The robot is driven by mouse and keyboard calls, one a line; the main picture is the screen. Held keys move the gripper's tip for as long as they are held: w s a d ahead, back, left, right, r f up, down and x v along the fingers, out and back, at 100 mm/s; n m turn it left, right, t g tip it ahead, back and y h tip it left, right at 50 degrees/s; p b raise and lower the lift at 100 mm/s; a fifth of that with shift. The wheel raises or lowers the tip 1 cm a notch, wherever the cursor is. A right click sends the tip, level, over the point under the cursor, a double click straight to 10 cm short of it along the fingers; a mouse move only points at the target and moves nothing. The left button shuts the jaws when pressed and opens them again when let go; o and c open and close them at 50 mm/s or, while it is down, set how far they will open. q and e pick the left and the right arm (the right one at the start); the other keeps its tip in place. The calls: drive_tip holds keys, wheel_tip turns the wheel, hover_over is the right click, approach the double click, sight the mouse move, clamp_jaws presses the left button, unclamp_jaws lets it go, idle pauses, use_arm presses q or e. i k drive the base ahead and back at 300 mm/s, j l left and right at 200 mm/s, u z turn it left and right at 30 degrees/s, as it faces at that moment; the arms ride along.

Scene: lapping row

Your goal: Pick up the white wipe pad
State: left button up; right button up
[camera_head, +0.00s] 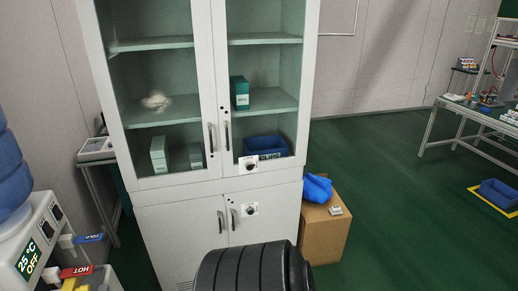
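I cannot make out the white wipe pad for certain. A small whitish item (336,210) lies at the right edge of a brown cardboard box's top, beside a blue bag-like thing (317,188). A pale, fuzzy heap (156,101) shows on the middle shelf behind the cabinet's left glass door; what it is cannot be told. Neither of my grippers is in view.
A white cabinet (180,225) stands ahead, doors shut. The cardboard box (326,235) stands to its right. A water dispenser (35,245) is at the near left. Green floor (390,210) is clear toward the workbench (470,115), with a blue bin (499,195) at far right.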

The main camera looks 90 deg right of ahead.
sight(336, 210)
drive_tip(key=z, duration=3.45)
drive_tip(key=u, duration=3.55)
drive_tip(key=z, duration=3.55)
